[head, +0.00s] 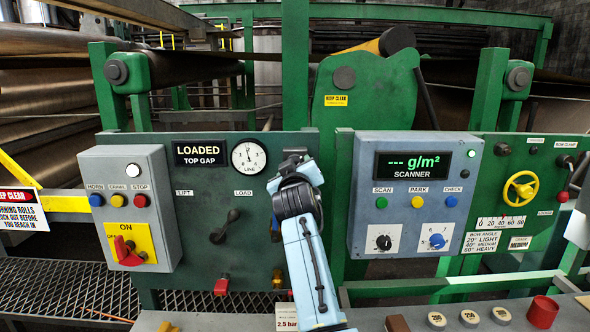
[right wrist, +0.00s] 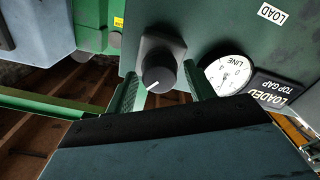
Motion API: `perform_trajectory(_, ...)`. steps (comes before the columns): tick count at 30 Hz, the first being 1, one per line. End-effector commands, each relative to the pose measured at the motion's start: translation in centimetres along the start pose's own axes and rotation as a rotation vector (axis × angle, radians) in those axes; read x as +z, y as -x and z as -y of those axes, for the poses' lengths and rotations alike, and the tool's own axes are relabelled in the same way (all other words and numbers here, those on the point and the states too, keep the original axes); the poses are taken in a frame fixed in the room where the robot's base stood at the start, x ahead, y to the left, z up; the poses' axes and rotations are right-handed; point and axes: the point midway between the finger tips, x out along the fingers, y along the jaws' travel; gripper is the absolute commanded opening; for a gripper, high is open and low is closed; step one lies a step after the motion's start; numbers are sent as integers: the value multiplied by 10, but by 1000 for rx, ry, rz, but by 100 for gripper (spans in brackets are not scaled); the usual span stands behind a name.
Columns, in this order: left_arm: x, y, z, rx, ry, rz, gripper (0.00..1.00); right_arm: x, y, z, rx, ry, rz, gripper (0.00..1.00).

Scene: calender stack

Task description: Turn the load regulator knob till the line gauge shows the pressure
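The line gauge (head: 249,156) is a white dial on the dark green panel, right of the "LOADED TOP GAP" sign; its needle seems to point near the top, the exact reading too small to tell. It also shows, turned, in the right wrist view (right wrist: 228,74). The regulator knob (right wrist: 158,78), black with a white pointer mark, sits on a dark square mount beside it. My right gripper (right wrist: 160,88) has its two fingers apart, one on each side of the knob; I cannot tell whether they touch it. In the head view my right arm hides the knob. My left gripper is out of view.
A partly hidden card reading "2.5 bar" (head: 287,323) is low at the front. The lift/load lever (head: 232,219) is left of my arm. The scanner box (head: 415,195) stands right, the horn/crawl/stop box (head: 131,208) left. Red and brass valve handles (head: 222,285) hang below.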

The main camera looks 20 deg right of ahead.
Motion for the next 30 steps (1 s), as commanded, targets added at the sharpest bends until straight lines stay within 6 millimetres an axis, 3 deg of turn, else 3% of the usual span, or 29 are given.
perform_trajectory(11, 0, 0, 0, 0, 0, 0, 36, -4, 0, -2, 2, 0, -2, 59)
perform_trajectory(24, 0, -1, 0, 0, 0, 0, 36, -71, 0, -40, 2, 1, -3, 59)
perform_trajectory(30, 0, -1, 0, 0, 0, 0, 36, -86, 0, -48, 1, 1, -1, 59)
